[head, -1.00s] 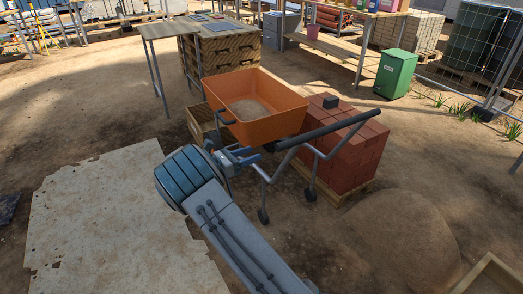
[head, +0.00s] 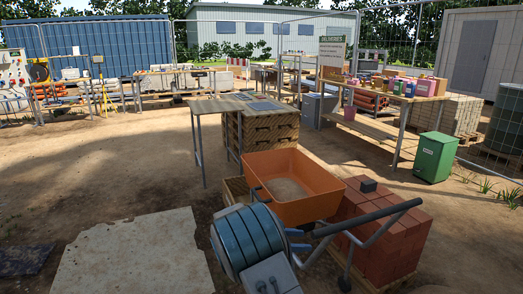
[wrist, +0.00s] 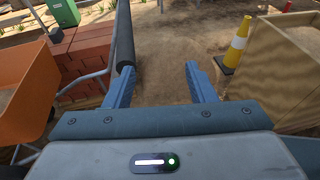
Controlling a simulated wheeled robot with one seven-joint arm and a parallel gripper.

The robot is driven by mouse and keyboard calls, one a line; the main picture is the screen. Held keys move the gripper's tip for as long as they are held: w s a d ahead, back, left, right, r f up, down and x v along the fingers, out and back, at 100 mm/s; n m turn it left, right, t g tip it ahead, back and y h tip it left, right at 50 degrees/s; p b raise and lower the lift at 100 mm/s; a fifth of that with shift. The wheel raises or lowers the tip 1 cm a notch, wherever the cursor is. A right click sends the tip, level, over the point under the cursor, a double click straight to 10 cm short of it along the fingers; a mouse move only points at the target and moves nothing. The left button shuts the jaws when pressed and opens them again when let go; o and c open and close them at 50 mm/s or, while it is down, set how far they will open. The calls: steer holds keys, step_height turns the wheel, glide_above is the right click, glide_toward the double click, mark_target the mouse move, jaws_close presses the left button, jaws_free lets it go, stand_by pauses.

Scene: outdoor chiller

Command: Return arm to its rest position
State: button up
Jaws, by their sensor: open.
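My gripper (wrist: 161,84) is open in the wrist view, with its two blue fingers apart and only bare ground seen between them. In the head view my gripper (head: 301,240) shows at the lower middle, partly hidden by my wrist. A dark handle (wrist: 125,38) of the orange wheelbarrow (head: 318,205) passes just left of the left finger; I cannot tell whether they touch. The wheelbarrow tray holds sand or a similar material.
A red brick stack (head: 385,240) stands right of the wheelbarrow, and a green bin (head: 434,157) lies beyond. A table (head: 225,105) stands behind. In the wrist view a traffic cone (wrist: 236,45) and a wooden box (wrist: 275,65) are at the right.

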steer(key=s+d+r+m+g+y+p, duration=0.2)
steer(key=s+d+r+m+g+y, duration=0.1)
steer(key=s+d+r+m+y, duration=0.25)
steer(key=s+a+r+m+t+y+p, duration=0.1)
steer(key=s+r+m+y+p, duration=0.2)
steer(key=s, duration=1)
steer(key=s+a+r+m+t+y+p, duration=0.1)
steer(key=s+r+m+y+p, duration=0.3)
steer(key=s+r+m, duration=0.5)
steer(key=shift+s+r+m+t+y, duration=0.3)
steer(key=shift+s+m+y, duration=1)
steer(key=shift+s, duration=1.25)
steer(key=shift+a+m+h, duration=0.1)
steer(key=shift+m+h, duration=0.15)
